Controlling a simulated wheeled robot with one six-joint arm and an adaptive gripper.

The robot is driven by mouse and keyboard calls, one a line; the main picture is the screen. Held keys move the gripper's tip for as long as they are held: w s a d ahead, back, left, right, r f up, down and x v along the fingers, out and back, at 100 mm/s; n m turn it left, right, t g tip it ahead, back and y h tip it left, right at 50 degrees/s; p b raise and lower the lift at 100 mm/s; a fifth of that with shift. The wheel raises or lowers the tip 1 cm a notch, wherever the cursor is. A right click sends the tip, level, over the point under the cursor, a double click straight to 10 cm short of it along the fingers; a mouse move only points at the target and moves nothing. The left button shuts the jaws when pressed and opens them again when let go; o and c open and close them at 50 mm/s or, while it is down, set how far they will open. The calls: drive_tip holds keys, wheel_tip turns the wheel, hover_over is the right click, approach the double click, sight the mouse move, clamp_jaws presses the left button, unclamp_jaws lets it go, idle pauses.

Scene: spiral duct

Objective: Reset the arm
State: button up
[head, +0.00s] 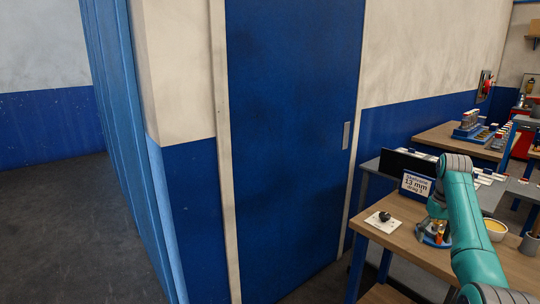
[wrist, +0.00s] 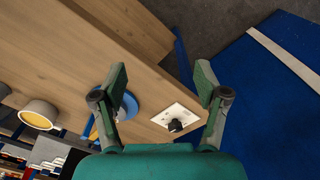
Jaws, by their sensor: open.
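My teal arm (head: 462,220) shows at the right of the head view, reaching over a wooden table (head: 398,208). My gripper (wrist: 160,85) shows in the wrist view with its two green-padded fingers wide apart and nothing between the pads. Below the fingers, in the wrist view, are the table top (wrist: 60,45) and a white plate with a black knob (wrist: 176,122). The gripper's fingertips are hard to make out in the head view.
The white plate (head: 386,221) lies near the table's left edge. A sign (head: 416,184) stands behind it. A yellow-filled bowl (head: 495,228) is right of my arm. A blue door (head: 290,130) fills the middle. Open floor (head: 70,235) lies at left.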

drive_tip(key=s+a+f+t, duration=0.1)
drive_tip(key=a+f, duration=0.2)
drive_tip(key=f, duration=0.7)
drive_tip(key=s+a+f+t+h, duration=0.1)
drive_tip(key=a+f, duration=0.2)
drive_tip(key=f, duration=0.7)
drive_tip(key=s+a+f+t, duration=0.1)
drive_tip(key=s+a+f, duration=0.15)
drive_tip(key=f, duration=0.75)
drive_tip(key=s+a+f+t, duration=0.4)
drive_tip(key=s+a+f, duration=0.7)
drive_tip(key=s+f, duration=0.4)
drive_tip(key=s+a+r+n+t, duration=0.1)
drive_tip(key=s+a+r+t, duration=0.2)
drive_tip(key=s, duration=1)
drive_tip(key=s+a+r+t, duration=0.1)
drive_tip(key=s+a+r, duration=0.3)
drive_tip(key=s, duration=0.9)
drive_tip(key=s+a+r+t, duration=0.2)
drive_tip(key=s+r, duration=0.6)
drive_tip(key=r, duration=0.3)
drive_tip(key=s+a+r+t+y, duration=0.1)
drive_tip(key=s+a+r, duration=0.1)
drive_tip(key=s+r, duration=0.7)
wheel_tip(320, 180, up, 4)
drive_tip(key=shift+a+f+t, duration=0.2)
drive_tip(key=shift+t, duration=0.2)
